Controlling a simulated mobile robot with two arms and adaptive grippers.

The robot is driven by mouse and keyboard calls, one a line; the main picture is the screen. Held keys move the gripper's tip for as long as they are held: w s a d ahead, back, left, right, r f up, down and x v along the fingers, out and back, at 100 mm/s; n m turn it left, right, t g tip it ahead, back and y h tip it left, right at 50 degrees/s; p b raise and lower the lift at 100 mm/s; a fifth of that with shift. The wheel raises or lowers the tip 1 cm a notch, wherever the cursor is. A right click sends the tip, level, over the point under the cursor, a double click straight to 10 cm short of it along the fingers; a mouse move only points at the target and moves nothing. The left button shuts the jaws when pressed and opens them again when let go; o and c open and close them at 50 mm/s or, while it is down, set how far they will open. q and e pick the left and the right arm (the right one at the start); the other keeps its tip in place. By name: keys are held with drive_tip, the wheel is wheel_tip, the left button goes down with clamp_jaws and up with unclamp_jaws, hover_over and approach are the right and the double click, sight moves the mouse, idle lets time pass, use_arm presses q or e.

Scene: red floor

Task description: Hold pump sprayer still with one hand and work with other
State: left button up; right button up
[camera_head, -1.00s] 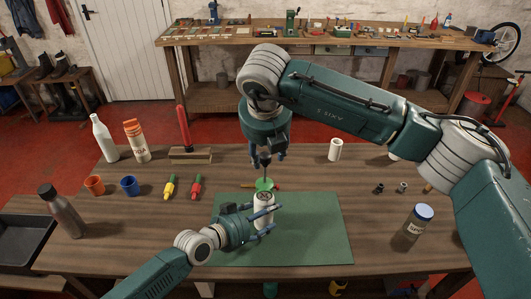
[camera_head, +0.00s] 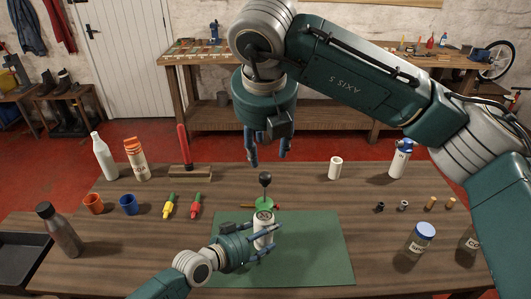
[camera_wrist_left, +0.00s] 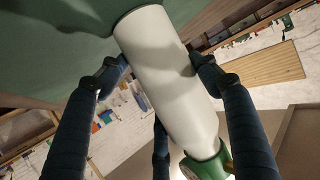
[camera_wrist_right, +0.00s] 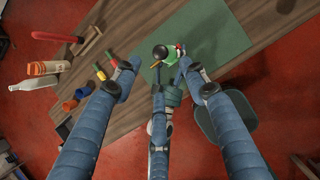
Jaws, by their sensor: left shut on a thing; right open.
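The pump sprayer has a white bottle (camera_head: 262,238), a green collar (camera_head: 263,204) and a dark round pump knob (camera_head: 265,178) on top. It stands upright on the green mat (camera_head: 320,240). My left gripper (camera_head: 268,241) is shut around the white bottle from the left. In the left wrist view its fingers flank the white bottle (camera_wrist_left: 165,60). My right gripper (camera_head: 267,160) is open and empty, pointing down above and behind the knob, apart from it. The right wrist view shows the knob (camera_wrist_right: 160,52) beyond the open fingers.
Left on the table are a white bottle (camera_head: 103,157), a striped canister (camera_head: 137,160), orange and blue cups (camera_head: 129,205) and yellow and red pieces (camera_head: 195,206). A white cylinder (camera_head: 335,168), a spray bottle (camera_head: 400,158) and a blue-lidded jar (camera_head: 420,240) stand right. The mat's right part is clear.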

idle(0.3)
drive_tip(key=s+a+f+m+g+y, duration=0.5)
drive_tip(key=s+a+f+y, duration=0.4)
drive_tip(key=y, duration=0.5)
drive_tip(key=m+t+h, duration=0.1)
drive_tip(key=m+t, duration=1.2)
drive_tip(key=m, duration=0.7)
approach(270, 180)
drive_tip(key=x, duration=1.1)
drive_tip(key=shift+w+a, duration=0.15)
drive_tip(key=shift+a, duration=0.15)
drive_tip(key=shift+c, duration=0.6)
